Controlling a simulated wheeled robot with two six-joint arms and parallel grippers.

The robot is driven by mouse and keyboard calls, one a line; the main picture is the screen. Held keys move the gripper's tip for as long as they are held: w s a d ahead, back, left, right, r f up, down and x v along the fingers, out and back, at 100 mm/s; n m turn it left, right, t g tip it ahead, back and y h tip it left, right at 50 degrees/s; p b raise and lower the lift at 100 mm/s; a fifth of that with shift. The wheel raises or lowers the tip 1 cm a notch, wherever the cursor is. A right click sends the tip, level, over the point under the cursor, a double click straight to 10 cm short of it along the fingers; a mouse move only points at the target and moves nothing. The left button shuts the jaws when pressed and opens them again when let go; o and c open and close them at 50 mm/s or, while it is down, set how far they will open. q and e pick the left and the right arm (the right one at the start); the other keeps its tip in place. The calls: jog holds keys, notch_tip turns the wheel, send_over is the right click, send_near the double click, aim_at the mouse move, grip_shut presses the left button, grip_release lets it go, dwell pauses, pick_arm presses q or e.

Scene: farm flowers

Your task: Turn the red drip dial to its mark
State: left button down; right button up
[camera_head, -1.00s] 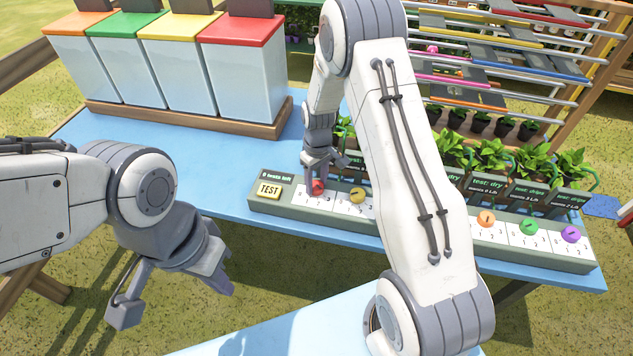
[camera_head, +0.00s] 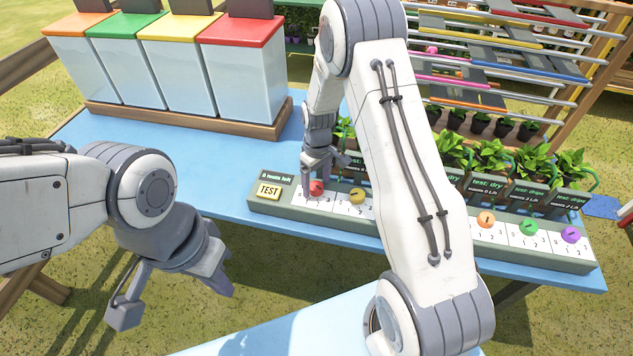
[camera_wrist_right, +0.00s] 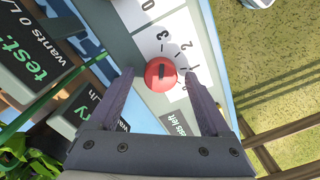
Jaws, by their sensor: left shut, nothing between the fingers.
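The red drip dial (camera_head: 316,187) sits at the left end of a grey-green panel (camera_head: 400,235), beside a yellow TEST button (camera_head: 269,191). In the right wrist view the red dial (camera_wrist_right: 160,74) has a short dark pointer line; numbers 1, 2 and 3 show around it on a white card (camera_wrist_right: 187,45). I cannot tell exactly which mark the pointer meets. My right gripper (camera_head: 320,170) is over the dial. In the wrist view its fingers (camera_wrist_right: 162,88) are apart, one on each side of the dial, with gaps. My left gripper (camera_head: 176,296) hangs away from the panel, empty.
A yellow dial (camera_head: 357,195) is close to the right of the red one; orange (camera_head: 485,221), green (camera_head: 528,228) and purple (camera_head: 570,234) dials lie further right. Potted plants with dark signs (camera_head: 485,185) stand behind the panel. Lidded bins (camera_head: 245,80) stand at the back left.

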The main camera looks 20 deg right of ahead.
aim_at(317, 185)
notch_tip(317, 185, up, 10)
jog(key=b, duration=0.1)
jog(key=shift+d+r, duration=0.15)
jog(key=shift+r, duration=0.1)
dwell(0.5)
